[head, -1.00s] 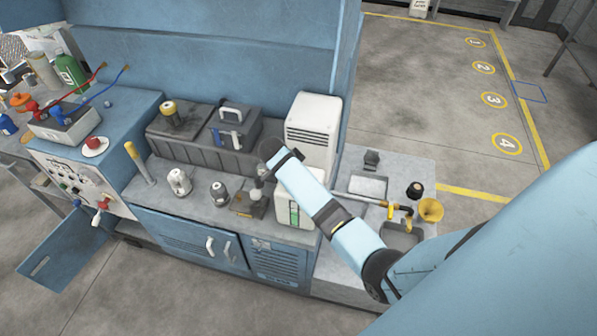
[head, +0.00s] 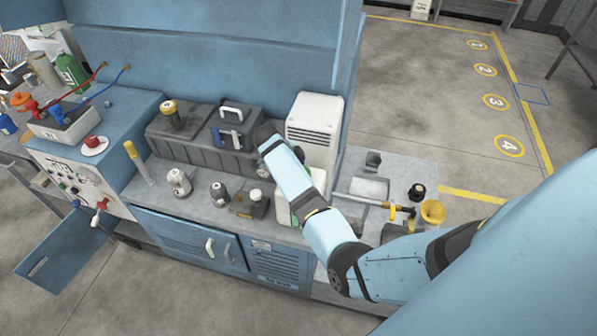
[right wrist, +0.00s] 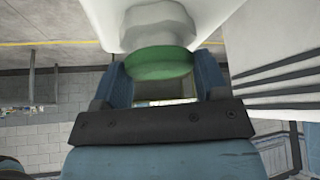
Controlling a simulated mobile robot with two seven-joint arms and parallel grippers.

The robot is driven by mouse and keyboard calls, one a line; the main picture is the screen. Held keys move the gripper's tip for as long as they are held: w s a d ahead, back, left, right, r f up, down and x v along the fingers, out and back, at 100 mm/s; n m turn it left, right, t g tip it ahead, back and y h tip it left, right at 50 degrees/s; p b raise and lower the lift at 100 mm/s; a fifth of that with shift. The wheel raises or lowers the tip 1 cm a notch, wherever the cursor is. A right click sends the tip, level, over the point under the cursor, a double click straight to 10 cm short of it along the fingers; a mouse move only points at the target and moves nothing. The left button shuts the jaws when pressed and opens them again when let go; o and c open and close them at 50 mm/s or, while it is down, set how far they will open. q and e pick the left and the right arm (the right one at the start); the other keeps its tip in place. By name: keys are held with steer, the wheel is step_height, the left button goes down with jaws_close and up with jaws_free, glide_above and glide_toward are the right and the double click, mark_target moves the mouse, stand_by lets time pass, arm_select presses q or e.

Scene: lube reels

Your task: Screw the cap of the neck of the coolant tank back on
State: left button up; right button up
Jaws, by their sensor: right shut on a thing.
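The coolant tank (head: 283,212), a white box with a green strip, stands at the right end of the bench in the head view. My right arm covers much of it. In the right wrist view my right gripper (right wrist: 161,74) is shut on the cap (right wrist: 162,65), which shows a green round face between the two fingers. A white faceted piece (right wrist: 157,27) sits directly against it, beside the white body above. I cannot tell whether the cap is seated on the neck. My left gripper is not in view.
A white vented unit (head: 314,130) stands behind the tank. A dark box with a white knob (head: 250,204) and small fittings (head: 179,182) stand left on the bench. A yellow funnel (head: 432,211) and a black-capped bottle (head: 416,192) are to the right.

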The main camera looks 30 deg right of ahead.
steer(key=shift+f+m+g, duration=0.1)
steer(key=shift+m+g, duration=0.2)
steer(key=shift+m, duration=0.4)
steer(key=o, duration=0.8)
steer(key=shift+o, duration=1.2)
steer(key=shift+d, duration=0.1)
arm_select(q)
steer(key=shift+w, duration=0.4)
arm_select(e)
steer(key=shift+o, duration=0.3)
